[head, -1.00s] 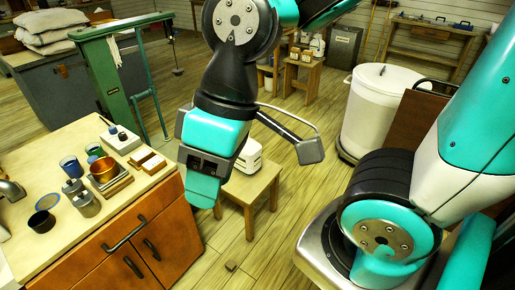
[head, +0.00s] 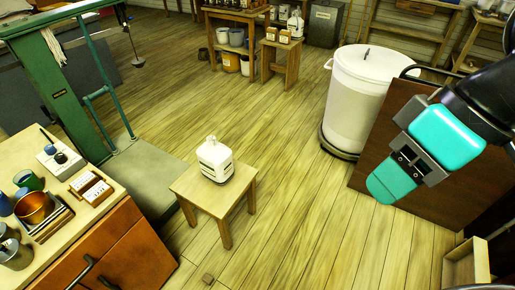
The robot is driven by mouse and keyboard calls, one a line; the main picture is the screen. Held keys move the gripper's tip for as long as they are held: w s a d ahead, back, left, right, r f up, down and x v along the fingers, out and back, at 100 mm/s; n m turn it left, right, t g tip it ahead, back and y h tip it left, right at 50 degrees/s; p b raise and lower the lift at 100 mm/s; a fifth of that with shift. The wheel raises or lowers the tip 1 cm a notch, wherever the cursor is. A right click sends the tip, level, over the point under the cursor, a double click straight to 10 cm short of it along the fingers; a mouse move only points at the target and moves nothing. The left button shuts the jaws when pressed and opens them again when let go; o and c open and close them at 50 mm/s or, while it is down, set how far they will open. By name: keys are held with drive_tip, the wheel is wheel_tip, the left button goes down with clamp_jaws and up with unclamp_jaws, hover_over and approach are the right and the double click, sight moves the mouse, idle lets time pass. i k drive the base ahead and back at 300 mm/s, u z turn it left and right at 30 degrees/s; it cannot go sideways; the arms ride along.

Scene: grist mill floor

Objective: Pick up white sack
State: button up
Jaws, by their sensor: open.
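No white sack is clear to me in the current head view. A small white jug-like container (head: 215,160) with a dark label stands upright on a low wooden stool (head: 187,190) near the middle. My gripper (head: 398,172) is at the right, raised in front of a brown panel, well apart from the stool and the container. It is open, and I see nothing held in it. Its far side is partly hidden by its own body.
A wooden cabinet (head: 108,240) with cups, a copper pot (head: 34,207) and small blocks is at left, beside a green post (head: 50,85). A large white bin (head: 368,95) stands behind my gripper. An open wooden box (head: 466,262) is lower right.

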sight(215, 159)
drive_tip(key=z, duration=0.1)
drive_tip(key=i, duration=1.65)
drive_tip(key=u, duration=2.1)
